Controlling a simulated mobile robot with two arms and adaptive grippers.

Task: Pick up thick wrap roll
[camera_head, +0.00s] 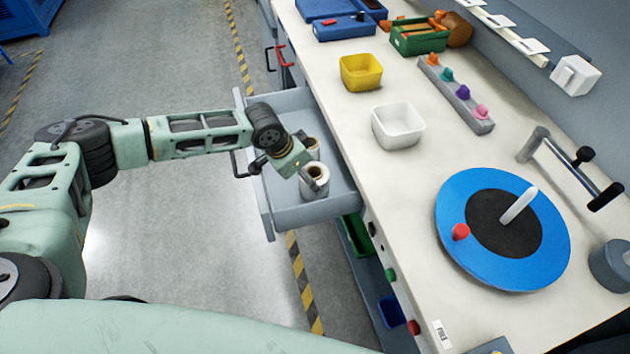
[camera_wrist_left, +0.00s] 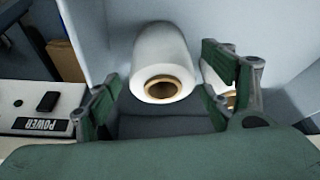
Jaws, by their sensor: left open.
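Two wrap rolls stand in the open grey drawer. One white roll with a brown core (camera_head: 316,184) is at the front of my left gripper (camera_head: 303,172) in the head view. The other roll (camera_head: 313,147) is partly hidden behind the gripper. In the left wrist view, a large white roll (camera_wrist_left: 160,48) shows between the two open green fingers (camera_wrist_left: 165,85), with no clear contact. A second roll (camera_wrist_left: 230,98) is mostly hidden behind the right-hand finger. I cannot tell for sure which roll is the thick one. My right gripper is not in view.
The drawer (camera_head: 285,215) has raised walls around the rolls and juts out from the workbench (camera_head: 395,190). On the bench are a white bin (camera_head: 398,128), a yellow bin (camera_head: 361,72) and a blue turntable (camera_head: 465,250).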

